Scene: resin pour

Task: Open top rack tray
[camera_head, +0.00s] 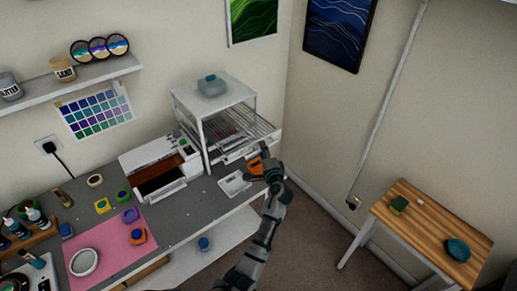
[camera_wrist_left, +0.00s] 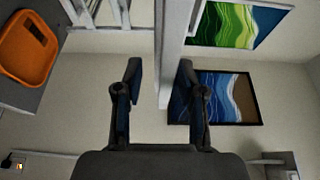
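The white rack (camera_head: 206,135) stands at the back right end of the grey bench, with wire trays inside. Its tray level (camera_head: 262,133) reaches out to the right past the rack's top; I cannot tell which tray this is. My left gripper (camera_head: 268,157) is at the tray's front side, low and close to it. In the left wrist view, the fingers (camera_wrist_left: 160,75) are apart, with a white bar (camera_wrist_left: 173,50) showing between and beyond them. I cannot tell whether they touch it. My right gripper is not in view.
An orange tray (camera_wrist_left: 28,48) lies left of my fingers in the left wrist view. A white printer-like machine (camera_head: 160,165) stands left of the rack, and a small white tray (camera_head: 234,184) lies before it. A wooden side table (camera_head: 432,225) stands right, across open floor.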

